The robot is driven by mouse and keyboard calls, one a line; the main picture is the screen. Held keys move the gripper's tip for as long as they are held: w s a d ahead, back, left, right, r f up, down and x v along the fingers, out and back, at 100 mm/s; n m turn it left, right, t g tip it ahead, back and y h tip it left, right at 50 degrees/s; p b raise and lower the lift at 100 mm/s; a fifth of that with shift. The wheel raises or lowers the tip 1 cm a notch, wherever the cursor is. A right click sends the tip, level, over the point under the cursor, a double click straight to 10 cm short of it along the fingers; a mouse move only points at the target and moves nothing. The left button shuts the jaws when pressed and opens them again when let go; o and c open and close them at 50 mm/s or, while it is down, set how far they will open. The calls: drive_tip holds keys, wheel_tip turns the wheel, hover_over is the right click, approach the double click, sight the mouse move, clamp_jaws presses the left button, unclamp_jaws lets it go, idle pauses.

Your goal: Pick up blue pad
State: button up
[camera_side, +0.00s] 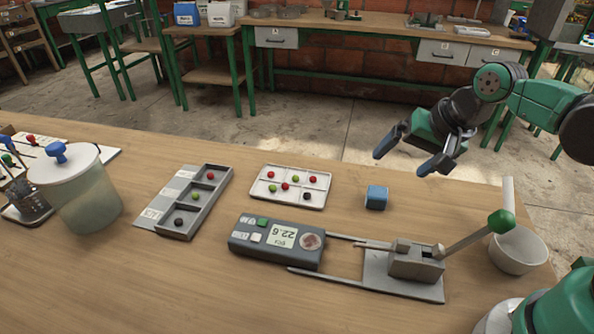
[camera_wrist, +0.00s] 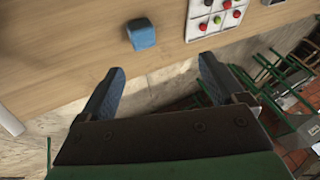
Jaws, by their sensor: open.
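The blue pad (camera_side: 377,197) is a small blue block on the wooden table, right of the white tray with coloured balls. It also shows in the wrist view (camera_wrist: 141,33), near the top, beyond my fingertips. My gripper (camera_side: 407,162) is open and empty, with two blue-faced fingers. In the side view it hangs above and to the right of the pad, near the table's far edge. In the wrist view my gripper (camera_wrist: 160,72) has its fingers wide apart, and the pad lies apart from them. Nothing hides the pad.
The white tray (camera_side: 290,187) sits left of the pad. A grey meter (camera_side: 276,243) and a lever device (camera_side: 415,262) are in front. A white bowl (camera_side: 517,250) stands at the right. A sorting tray (camera_side: 187,200) and a lidded jar (camera_side: 78,195) stand left.

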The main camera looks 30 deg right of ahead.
sight(378, 192)
drive_tip(key=w+d+f+m, duration=0.1)
drive_tip(key=f+m, duration=0.1)
drive_tip(key=m, duration=0.3)
drive_tip(key=w+d+f+m+g+y, duration=0.1)
drive_tip(key=f+m, duration=0.1)
drive_tip(key=m, duration=0.4)
drive_tip(key=w+d+f+m+g+y, duration=0.1)
drive_tip(key=f+m, duration=0.1)
drive_tip(key=m, duration=0.3)
drive_tip(key=shift+w+m, duration=0.1)
drive_tip(key=shift+m, duration=0.2)
drive_tip(key=shift+w+d+f+m+y, duration=0.1)
drive_tip(key=shift+f+m+y, duration=0.3)
drive_tip(key=shift+m, duration=0.6)
drive_tip(key=shift+x, duration=2.8)
drive_tip(key=c, duration=1.3)
wheel_tip(378, 192, up, 20)
